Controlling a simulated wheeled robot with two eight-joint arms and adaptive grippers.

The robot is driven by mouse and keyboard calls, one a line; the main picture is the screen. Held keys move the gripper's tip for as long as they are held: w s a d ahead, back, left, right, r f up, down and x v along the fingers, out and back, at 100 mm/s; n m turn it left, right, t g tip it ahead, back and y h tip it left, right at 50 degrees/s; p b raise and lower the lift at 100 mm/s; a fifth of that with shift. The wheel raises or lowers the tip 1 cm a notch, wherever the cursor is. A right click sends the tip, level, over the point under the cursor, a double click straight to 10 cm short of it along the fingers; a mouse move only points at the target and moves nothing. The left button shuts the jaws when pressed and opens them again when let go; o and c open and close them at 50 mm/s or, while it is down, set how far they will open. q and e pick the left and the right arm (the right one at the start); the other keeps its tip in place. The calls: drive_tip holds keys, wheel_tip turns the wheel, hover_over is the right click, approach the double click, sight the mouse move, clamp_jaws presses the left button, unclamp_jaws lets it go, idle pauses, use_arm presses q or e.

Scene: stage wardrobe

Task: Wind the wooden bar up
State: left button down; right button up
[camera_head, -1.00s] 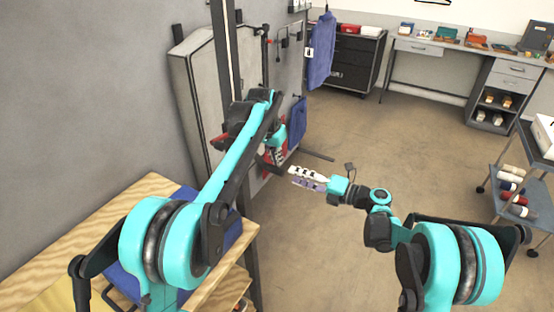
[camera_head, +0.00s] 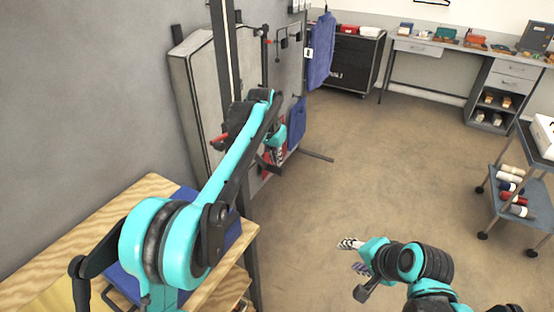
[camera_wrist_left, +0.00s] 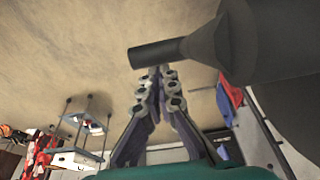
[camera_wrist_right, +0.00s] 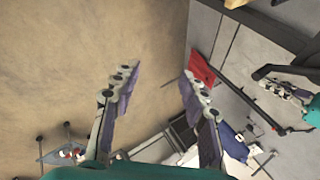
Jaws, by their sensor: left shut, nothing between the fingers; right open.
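My left gripper (camera_head: 277,154) is shut and empty beside the dark post (camera_head: 222,60) at the grey panel. In the left wrist view its fingertips (camera_wrist_left: 160,74) meet just below the end of a dark rod (camera_wrist_left: 155,53); I cannot tell whether they touch. The left gripper also shows in the right wrist view (camera_wrist_right: 286,92). My right gripper (camera_head: 354,256) is open and empty over bare floor, well to the right of the post. Its spread fingers show in the right wrist view (camera_wrist_right: 157,82). I cannot make out the wooden bar in any view.
A wooden bench (camera_head: 150,190) with blue cloth stands at the lower left. Blue garments (camera_head: 320,55) hang by the grey panel. A dark drawer cabinet (camera_head: 345,62) stands at the back, and a wheeled cart (camera_head: 495,190) at the right. The middle floor is clear.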

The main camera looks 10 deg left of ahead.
sight(273, 169)
use_arm(q)
drive_tip(key=shift+s+p, duration=0.1)
drive_tip(key=shift+p, duration=0.25)
drive_tip(key=s+f+g+p, duration=0.1)
drive_tip(key=p, duration=0.1)
drive_tip(key=f+g+y+p, duration=0.1)
drive_tip(key=p, duration=0.1)
drive_tip(key=shift+s+a+g, duration=0.35)
drive_tip(key=shift+s+g, duration=0.05)
drive_tip(key=shift+s+a+f, duration=0.15)
drive_tip(key=shift+s+f, duration=0.1)
drive_tip(key=shift+s, duration=0.1)
use_arm(e)
drive_tip(key=s+d+r+n+h, duration=0.1)
drive_tip(key=s+d+n+h, duration=0.2)
drive_tip(key=s+d+n, duration=0.4)
drive_tip(key=shift+r+n+t+h, duration=0.25)
drive_tip(key=shift+n+t+h, duration=0.05)
drive_tip(key=shift+n, duration=0.5)
drive_tip(key=shift+d, duration=0.1)
